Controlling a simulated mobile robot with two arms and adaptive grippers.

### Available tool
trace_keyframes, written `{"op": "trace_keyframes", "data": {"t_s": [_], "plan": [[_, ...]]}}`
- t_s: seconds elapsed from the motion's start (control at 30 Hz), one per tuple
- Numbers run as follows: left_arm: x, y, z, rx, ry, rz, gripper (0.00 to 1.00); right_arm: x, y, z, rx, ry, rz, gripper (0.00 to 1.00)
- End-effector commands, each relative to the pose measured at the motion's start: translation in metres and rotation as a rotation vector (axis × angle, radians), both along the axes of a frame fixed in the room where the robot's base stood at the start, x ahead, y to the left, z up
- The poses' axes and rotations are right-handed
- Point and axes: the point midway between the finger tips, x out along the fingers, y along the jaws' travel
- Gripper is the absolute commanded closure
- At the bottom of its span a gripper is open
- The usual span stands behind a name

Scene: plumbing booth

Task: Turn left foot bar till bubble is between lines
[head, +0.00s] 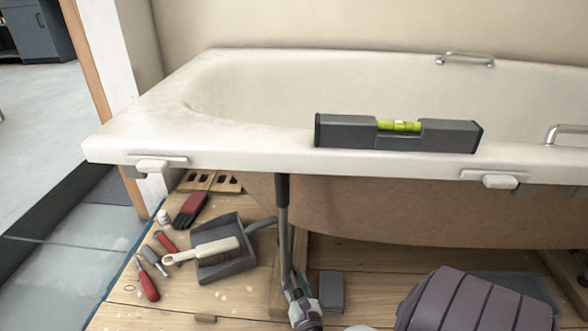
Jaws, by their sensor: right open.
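A dark grey spirit level (345,132) lies along the near rim of the white bathtub (240,140). Its yellow-green vial (399,126) faces me, but the bubble is too small to place against the lines. The left foot bar (283,215), dark at the top and greyer lower down, stands nearly upright under the rim. My right gripper (303,308) is open at the bar's lower end, at the bottom edge of the picture. I cannot tell whether it touches the bar. The foot's base is hidden. My left gripper is out of view.
A grey dustpan (225,267) with a cream brush (212,249) lies left of the bar. Screwdrivers (147,283) and a red-and-black brush (190,209) lie farther left on the wooden floor (170,315). A dark block (331,292) sits right of the bar. The tub overhangs the workspace.

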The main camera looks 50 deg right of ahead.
Motion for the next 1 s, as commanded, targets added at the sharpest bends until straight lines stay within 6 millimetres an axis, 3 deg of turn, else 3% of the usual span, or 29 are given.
{"op": "trace_keyframes", "data": {"t_s": [0.33,0.5,1.0], "plan": [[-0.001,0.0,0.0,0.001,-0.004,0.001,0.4,-0.046,0.028,-0.001,0.002,0.004,-0.001,0.6],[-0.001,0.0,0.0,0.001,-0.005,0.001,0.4,-0.06,0.036,-0.001,0.001,0.002,-0.001,0.6],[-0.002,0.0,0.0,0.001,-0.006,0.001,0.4,-0.061,0.037,0.0,0.001,0.001,-0.001,0.6]]}}
